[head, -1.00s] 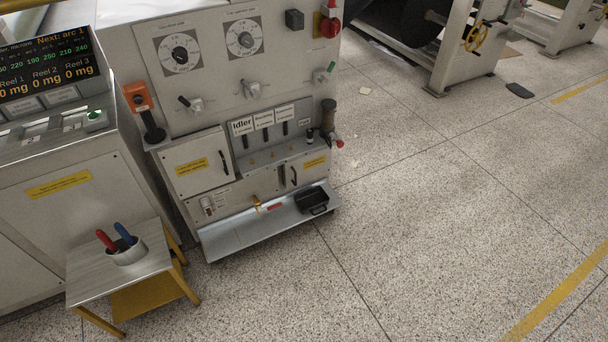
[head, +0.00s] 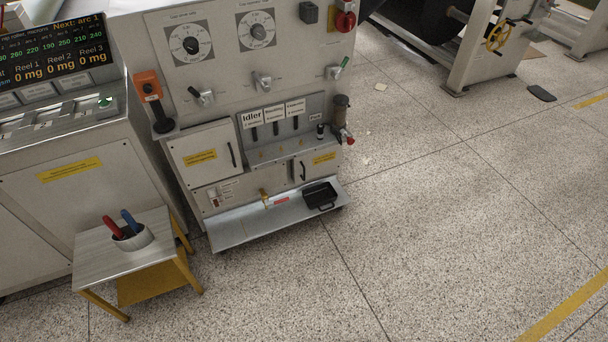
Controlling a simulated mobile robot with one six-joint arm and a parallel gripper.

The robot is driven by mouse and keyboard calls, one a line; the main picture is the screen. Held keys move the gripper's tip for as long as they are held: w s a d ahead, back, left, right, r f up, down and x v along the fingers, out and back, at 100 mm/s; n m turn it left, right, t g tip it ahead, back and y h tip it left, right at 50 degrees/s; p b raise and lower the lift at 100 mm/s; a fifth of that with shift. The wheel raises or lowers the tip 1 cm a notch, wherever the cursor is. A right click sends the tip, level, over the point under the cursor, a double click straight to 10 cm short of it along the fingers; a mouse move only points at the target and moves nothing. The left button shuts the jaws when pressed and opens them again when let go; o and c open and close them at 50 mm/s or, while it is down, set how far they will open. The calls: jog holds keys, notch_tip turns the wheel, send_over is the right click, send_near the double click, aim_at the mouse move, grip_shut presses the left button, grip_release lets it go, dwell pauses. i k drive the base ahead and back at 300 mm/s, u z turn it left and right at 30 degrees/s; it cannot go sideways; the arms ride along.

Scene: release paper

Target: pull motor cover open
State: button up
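A grey machine panel (head: 215,105) stands left of centre in the head view. On its lower left is a shut square cover (head: 205,165) with a yellow label and a dark upright handle (head: 231,154) at its right edge. A smaller shut cover (head: 317,172) sits lower right, also with a yellow label and a dark handle (head: 303,170). The label text is too small to read, so I cannot tell which one is the motor cover. My gripper is not in view.
A small table (head: 95,262) with yellow legs holds a cup (head: 132,240) with red and blue handles, in front of the left console (head: 60,205). A low metal shelf (head: 250,231) juts out under the covers, with a black tray (head: 319,196).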

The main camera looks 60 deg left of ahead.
aim_at(317, 163)
jog(key=u, duration=0.2)
jog(key=k, duration=0.2)
jog(key=u, duration=3.05)
jog(key=k, duration=0.7)
jog(key=z, duration=0.1)
jog(key=i, duration=0.45)
